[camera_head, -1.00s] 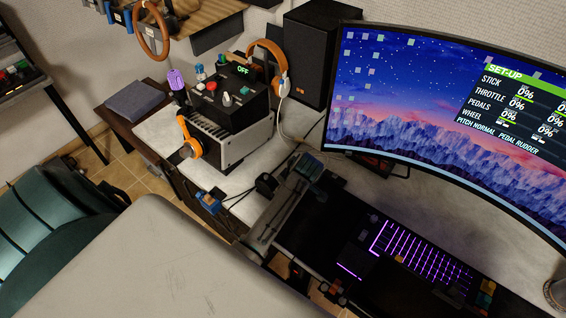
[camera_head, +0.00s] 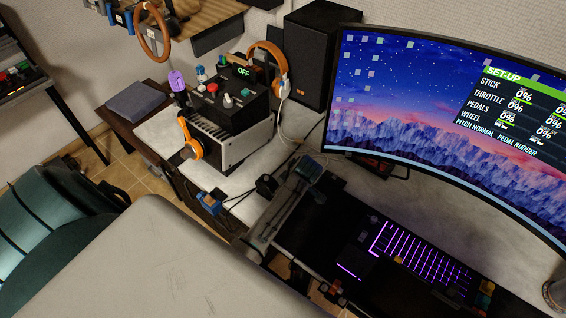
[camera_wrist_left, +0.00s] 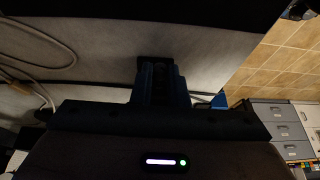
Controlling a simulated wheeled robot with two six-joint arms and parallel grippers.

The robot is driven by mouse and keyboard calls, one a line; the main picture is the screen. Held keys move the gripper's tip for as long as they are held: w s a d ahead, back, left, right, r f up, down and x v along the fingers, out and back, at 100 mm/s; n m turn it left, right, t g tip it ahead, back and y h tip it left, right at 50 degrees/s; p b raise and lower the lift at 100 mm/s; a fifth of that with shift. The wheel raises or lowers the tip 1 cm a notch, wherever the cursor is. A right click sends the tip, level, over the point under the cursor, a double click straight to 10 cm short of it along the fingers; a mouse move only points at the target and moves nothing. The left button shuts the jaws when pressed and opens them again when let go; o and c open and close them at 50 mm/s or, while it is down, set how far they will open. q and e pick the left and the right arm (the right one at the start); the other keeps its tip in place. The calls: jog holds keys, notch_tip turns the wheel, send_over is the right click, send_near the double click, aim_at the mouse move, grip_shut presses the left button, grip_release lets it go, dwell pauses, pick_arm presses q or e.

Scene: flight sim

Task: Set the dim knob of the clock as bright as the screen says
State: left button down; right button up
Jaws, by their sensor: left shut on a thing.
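A black box (camera_head: 232,107) on the left part of the desk carries a green "OFF" readout (camera_head: 243,72), coloured buttons and a pale knob. I cannot tell whether this is the clock; no dim knob can be made out. The curved screen (camera_head: 430,100) shows a "SET-UP" list with stick, throttle, pedals and wheel at 0%; no brightness value is legible. My left gripper (camera_wrist_left: 157,65) is closed in the wrist view, on a thing too dark to identify. A grey arm reaches in at the desk's near middle in the head view. My right gripper is not in view.
Orange headphones (camera_head: 268,62) and a speaker (camera_head: 312,52) stand behind the box. A purple-lit keyboard (camera_head: 422,262) lies below the screen. A small dark thing with red marks (camera_head: 370,166) sits under the screen edge. Cables cross the pale desk. A teal chair (camera_head: 50,225) is at left.

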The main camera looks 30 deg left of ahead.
pick_arm(q)
jog(key=shift+w+r+g+p, duration=0.15)
jog(key=shift+w+g+p, duration=0.15)
jog(key=shift+g+p, duration=0.5)
jog(key=shift+w+m+g, duration=0.2)
jog(key=shift+m+g, duration=0.2)
jog(key=shift+g, duration=0.4)
jog(key=g, duration=0.3)
jog(key=shift+w+f+m+y+b, duration=0.3)
jog(key=shift+w+f, duration=0.05)
jog(key=shift+f, duration=0.05)
jog(key=shift+w+f+m+g, duration=0.1)
jog(key=shift+m+g, duration=0.05)
jog(key=shift+g, duration=0.5)
jog(key=shift+w+f+m+g, duration=0.1)
jog(key=shift+m+g, duration=0.05)
jog(key=shift+g, duration=0.5)
jog(key=shift+y, duration=0.3)
jog(key=c, duration=1.4)
grip_release()
jog(key=shift+s, duration=0.1)
